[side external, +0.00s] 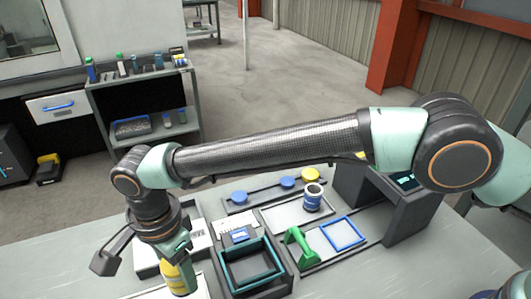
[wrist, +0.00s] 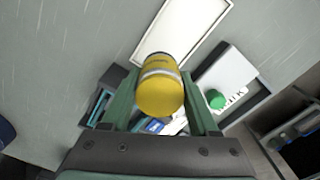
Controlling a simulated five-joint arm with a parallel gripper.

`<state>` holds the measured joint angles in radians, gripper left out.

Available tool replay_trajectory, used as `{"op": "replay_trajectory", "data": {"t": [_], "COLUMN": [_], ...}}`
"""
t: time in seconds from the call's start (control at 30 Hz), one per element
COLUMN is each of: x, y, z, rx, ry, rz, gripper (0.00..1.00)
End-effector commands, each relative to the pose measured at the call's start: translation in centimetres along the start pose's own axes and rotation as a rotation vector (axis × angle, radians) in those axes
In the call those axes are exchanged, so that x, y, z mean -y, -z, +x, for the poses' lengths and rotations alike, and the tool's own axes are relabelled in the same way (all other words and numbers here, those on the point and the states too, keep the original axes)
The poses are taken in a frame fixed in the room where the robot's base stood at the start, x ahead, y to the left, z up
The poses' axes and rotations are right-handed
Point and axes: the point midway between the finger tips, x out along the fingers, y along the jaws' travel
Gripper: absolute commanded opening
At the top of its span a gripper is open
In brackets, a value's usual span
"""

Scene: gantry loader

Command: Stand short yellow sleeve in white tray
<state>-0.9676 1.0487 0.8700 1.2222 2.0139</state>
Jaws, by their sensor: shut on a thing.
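My gripper (side external: 172,248) points down at the lower left of the side view and is shut on the yellow sleeve (side external: 178,277). In the wrist view the sleeve (wrist: 160,87), a short yellow cylinder with a pale band, sits between the two green fingers. A white tray (wrist: 205,12) with a thin tan rim lies beyond the sleeve there, its near end partly hidden by it. Part of a white surface, probably this tray (side external: 150,294), shows at the bottom edge of the side view. I cannot tell whether the sleeve touches it.
A dark bin with a teal rim (side external: 252,263) stands right of my gripper. Beyond it are a green handle (side external: 299,246), a blue frame (side external: 343,234) and a blue-and-white cylinder (side external: 313,197). A white block with a green knob (wrist: 215,98) lies right of the sleeve.

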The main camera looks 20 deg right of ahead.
Motion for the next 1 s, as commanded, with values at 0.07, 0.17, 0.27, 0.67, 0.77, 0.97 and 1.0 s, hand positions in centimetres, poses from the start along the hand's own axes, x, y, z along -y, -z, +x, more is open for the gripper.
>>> {"op": "replay_trajectory", "data": {"t": [0.07,0.17,0.27,0.67,0.77,0.97,1.0], "x": [0.0,0.0,0.0,0.0,0.1,0.1,0.1], "y": [0.0,0.0,0.1,0.0,0.0,0.0,0.0], "z": [0.7,1.6,2.5,4.8,4.9,5.0,5.0], "rx": [0.000,0.000,0.000,0.001,0.001,0.001,0.001], "ry": [-0.001,0.000,-0.001,0.001,0.002,0.002,0.002], "rz": [0.000,0.000,0.000,0.000,0.000,0.000,0.000], "gripper": [0.00,0.00,0.00,0.00,0.00,0.00,0.00]}}
